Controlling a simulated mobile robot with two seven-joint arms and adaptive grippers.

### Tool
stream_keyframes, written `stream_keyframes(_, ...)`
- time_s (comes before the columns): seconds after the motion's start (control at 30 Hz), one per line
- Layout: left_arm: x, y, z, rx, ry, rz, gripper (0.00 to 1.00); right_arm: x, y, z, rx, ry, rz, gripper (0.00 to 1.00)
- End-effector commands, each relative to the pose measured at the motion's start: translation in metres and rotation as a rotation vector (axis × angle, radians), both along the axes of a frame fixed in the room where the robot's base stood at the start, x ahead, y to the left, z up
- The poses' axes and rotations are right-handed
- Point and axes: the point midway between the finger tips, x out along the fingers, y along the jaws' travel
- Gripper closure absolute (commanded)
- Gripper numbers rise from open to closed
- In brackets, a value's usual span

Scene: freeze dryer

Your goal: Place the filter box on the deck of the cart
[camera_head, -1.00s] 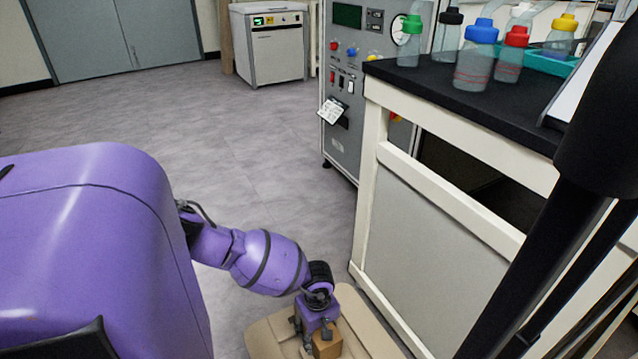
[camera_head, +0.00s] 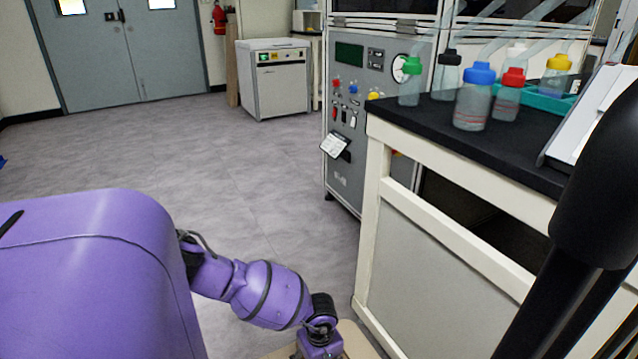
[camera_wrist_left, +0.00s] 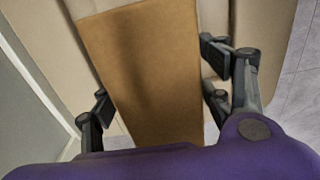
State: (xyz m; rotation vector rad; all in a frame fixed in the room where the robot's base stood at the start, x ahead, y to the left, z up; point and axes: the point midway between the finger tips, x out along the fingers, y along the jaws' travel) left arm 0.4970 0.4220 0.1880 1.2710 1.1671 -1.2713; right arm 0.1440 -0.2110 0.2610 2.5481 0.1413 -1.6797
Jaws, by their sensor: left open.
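The filter box, a plain brown box (camera_wrist_left: 150,60), fills the middle of the left wrist view. It rests on or just above a beige surface (camera_wrist_left: 235,18), which looks like the cart deck; I cannot tell if they touch. My left gripper (camera_wrist_left: 156,88) is open, with its dark fingers on both sides of the box and close to its sides. In the head view the gripper's purple body (camera_head: 319,344) is at the bottom edge, over a strip of the beige deck (camera_head: 357,345). The box and fingers are cut off there. My right gripper is not in view.
A white-framed bench (camera_head: 372,215) with a black top stands just right of the deck, carrying several bottles (camera_head: 475,100). A grey control cabinet (camera_head: 350,130) is behind it. A small white unit (camera_head: 275,80) stands farther back. Grey floor (camera_head: 190,160) to the left is open.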

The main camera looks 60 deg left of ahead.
Motion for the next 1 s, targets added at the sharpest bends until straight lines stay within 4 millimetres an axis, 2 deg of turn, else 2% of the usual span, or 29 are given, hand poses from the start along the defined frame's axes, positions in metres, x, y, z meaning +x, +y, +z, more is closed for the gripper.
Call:
stream_keyframes(0.03,0.001,0.001,0.015,0.002,-0.004,-0.002,0.29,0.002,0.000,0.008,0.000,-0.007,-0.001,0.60)
stream_keyframes(0.2,0.001,0.001,0.055,0.003,-0.004,-0.003,0.29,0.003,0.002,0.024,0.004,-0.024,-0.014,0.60)
stream_keyframes(0.43,0.000,0.001,0.094,0.002,-0.002,-0.002,0.29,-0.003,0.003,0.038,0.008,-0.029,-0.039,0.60)
stream_keyframes(0.7,0.000,0.000,0.107,0.000,0.000,-0.001,0.29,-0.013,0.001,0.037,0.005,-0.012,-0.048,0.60)
stream_keyframes(1.0,0.000,0.000,0.106,0.001,0.000,-0.001,0.29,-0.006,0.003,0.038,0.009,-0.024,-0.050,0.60)
